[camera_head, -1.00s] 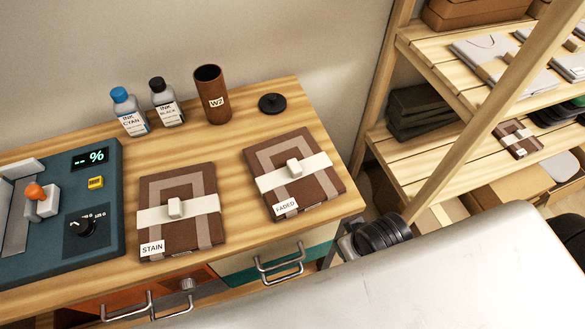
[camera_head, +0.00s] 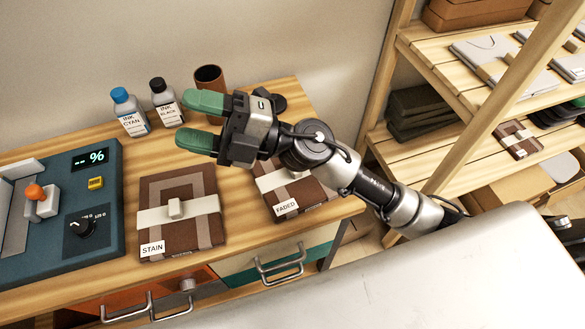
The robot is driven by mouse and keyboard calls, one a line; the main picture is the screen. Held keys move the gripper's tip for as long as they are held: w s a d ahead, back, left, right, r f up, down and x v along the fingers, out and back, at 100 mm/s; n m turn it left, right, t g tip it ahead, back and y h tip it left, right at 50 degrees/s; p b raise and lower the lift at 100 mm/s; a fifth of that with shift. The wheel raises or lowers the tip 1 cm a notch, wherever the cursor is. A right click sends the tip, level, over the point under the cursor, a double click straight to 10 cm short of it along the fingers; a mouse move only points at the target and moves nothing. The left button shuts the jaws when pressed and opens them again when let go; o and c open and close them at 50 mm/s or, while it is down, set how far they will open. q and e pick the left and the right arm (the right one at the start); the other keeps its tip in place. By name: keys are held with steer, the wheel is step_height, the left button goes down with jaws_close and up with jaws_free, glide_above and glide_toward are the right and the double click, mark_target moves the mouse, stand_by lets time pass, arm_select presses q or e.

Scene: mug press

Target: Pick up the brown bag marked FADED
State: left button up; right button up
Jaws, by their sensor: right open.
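The brown bag marked FADED (camera_head: 312,196) lies flat at the right end of the wooden table. It has a pale band, and my right arm covers its upper part. My right gripper (camera_head: 192,122) has green fingertips, is open and empty, and is above the table, up and to the left of the FADED bag. A similar brown bag marked STAIN (camera_head: 160,193) lies to the left, below the gripper in the picture. My left gripper is not in view.
Ink bottles, cyan (camera_head: 128,112) and black (camera_head: 165,102), stand at the back beside a brown cup (camera_head: 209,76), partly hidden by my gripper. A teal machine (camera_head: 103,232) is at the left. A wooden shelf (camera_head: 420,165) stands at the right.

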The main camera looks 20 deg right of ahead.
step_height(320, 180, down, 11)
steer(key=s+n+g+h, duration=0.1)
steer(key=n+g+h, duration=0.7)
steer(key=n+h, duration=0.15)
steer(key=w+d+f+h, duration=0.2)
steer(key=d+h, duration=0.2)
steer(key=d, duration=0.1)
steer(key=w+d+f+m+t+h, duration=0.1)
steer(key=w+d+f+h, duration=0.2)
steer(key=d+h, duration=0.1)
steer(key=w+d+f+m+t+h, duration=0.1)
steer(key=w+d+f+h, duration=0.1)
steer(key=d, duration=0.4)
steer(key=shift+w+d+f+h+p, duration=0.2)
steer(key=shift+f+h, duration=0.2)
steer(key=shift+h, duration=0.3)
steer(key=shift+w+d+f+h+p, duration=0.15)
steer(key=shift+f+h, duration=0.2)
steer(key=shift+h, duration=0.3)
steer(key=shift+s+f+p, duration=0.2)
steer(key=shift+f+p, duration=0.4)
steer(key=shift+f, duration=2.45)
jaws_close()
